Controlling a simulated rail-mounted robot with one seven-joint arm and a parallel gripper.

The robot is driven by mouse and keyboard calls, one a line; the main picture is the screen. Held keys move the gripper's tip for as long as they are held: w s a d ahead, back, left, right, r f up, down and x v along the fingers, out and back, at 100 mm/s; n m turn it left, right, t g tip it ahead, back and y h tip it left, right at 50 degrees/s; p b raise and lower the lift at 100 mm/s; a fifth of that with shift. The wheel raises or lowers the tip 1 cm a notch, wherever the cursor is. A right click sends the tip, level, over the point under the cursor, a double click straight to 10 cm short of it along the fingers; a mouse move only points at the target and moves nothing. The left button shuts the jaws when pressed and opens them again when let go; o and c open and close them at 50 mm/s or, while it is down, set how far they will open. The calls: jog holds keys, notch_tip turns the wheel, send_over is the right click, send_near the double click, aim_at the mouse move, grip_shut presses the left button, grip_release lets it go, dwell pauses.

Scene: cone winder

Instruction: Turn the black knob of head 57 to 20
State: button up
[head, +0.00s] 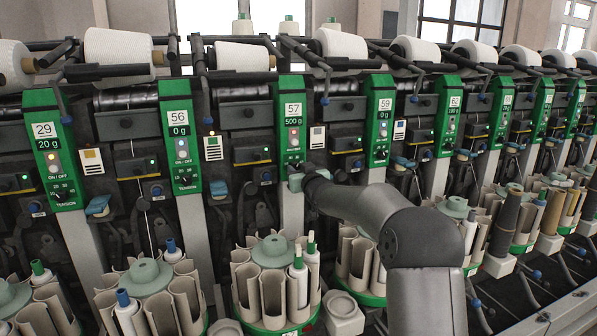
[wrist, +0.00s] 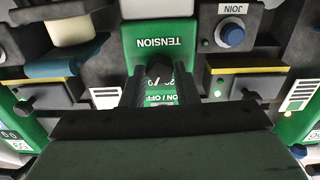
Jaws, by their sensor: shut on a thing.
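The head 57 panel (head: 293,125) is green, with a white "57" label and a display that seems to read 500 g. In the wrist view the picture is upside down, and the panel's TENSION end (wrist: 160,35) fills the top middle. The black knob (wrist: 159,70) sits between the fingertips of my gripper (wrist: 160,82), which is shut on it. In the head view my gripper (head: 298,180) is at the bottom of the panel and covers the knob. The knob's pointer and most of its scale are hidden.
Neighbouring green panels stand close by: head 56 (head: 180,135) to the left and head 59 (head: 379,118) to the right. A blue JOIN button (wrist: 231,34) is beside the panel. Below is a bobbin magazine (head: 272,285) with several tubes.

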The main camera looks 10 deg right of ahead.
jog(key=n+b, duration=0.3)
jog(key=n, duration=0.1)
jog(key=shift+f+n, duration=0.1)
jog(key=shift+n, duration=0.2)
jog(key=n+b, duration=0.2)
jog(key=n, duration=0.2)
jog(key=shift+n, duration=0.4)
dwell(0.3)
jog(key=o, duration=1)
jog(key=s+d+b, duration=0.1)
jog(key=s+d, duration=0.2)
jog(key=s, duration=1.4)
